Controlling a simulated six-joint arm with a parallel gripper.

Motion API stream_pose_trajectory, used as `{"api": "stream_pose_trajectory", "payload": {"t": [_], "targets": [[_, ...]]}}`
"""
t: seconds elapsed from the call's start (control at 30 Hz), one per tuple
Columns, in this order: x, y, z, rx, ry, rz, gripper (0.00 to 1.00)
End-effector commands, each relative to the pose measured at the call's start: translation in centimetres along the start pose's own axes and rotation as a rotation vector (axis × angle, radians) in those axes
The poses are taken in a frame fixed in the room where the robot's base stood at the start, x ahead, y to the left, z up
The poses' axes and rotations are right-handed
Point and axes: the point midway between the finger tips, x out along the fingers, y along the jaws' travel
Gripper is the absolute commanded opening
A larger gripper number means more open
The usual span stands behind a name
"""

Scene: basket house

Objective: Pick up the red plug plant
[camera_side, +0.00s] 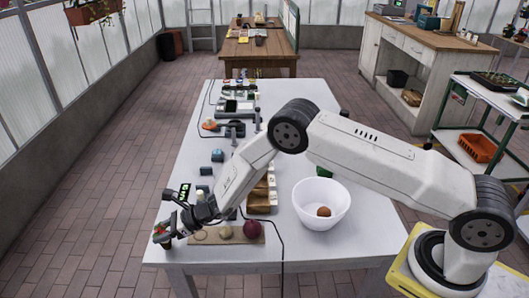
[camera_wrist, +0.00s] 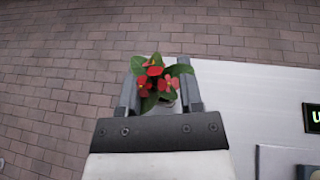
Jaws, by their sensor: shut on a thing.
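The red plug plant (camera_wrist: 155,82) shows in the wrist view as small red flowers with green leaves. It sits between the two fingers of my gripper (camera_wrist: 160,95), which is shut on it. In the side view my gripper (camera_side: 166,232) is low over the near left corner of the white table, with a bit of red and green of the plant (camera_side: 159,230) at its tips. The plant's root part is hidden by the leaves and fingers. I cannot tell whether the plant is touching the table.
A wooden board (camera_side: 205,240) with a dark red ball (camera_side: 252,229) and paler round things lies just right of my gripper. A white bowl (camera_side: 312,203) holds a brown ball (camera_side: 323,212). Small devices and cables line the table's far part. The table's left edge is close.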

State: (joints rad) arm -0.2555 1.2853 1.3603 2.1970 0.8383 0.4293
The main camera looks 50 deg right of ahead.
Motion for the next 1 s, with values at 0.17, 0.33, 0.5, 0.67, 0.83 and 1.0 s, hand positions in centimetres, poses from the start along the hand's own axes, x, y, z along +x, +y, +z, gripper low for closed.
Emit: {"api": "stream_pose_trajectory", "payload": {"t": [0.17, 0.33, 0.5, 0.67, 0.83, 1.0], "targets": [[-0.1, 0.1, -0.2, 0.002, 0.005, 0.000, 0.00], [-0.2, 0.0, 0.2, 0.001, 0.004, 0.000, 0.00], [-0.6, 0.0, 1.4, 0.001, 0.002, 0.000, 0.00], [-1.3, 0.0, 3.0, 0.000, 0.001, -0.001, 0.00], [-3.0, 0.8, 4.0, 0.000, 0.002, -0.001, 0.00], [-5.1, 1.8, 5.4, 0.001, 0.001, -0.001, 0.00]]}}
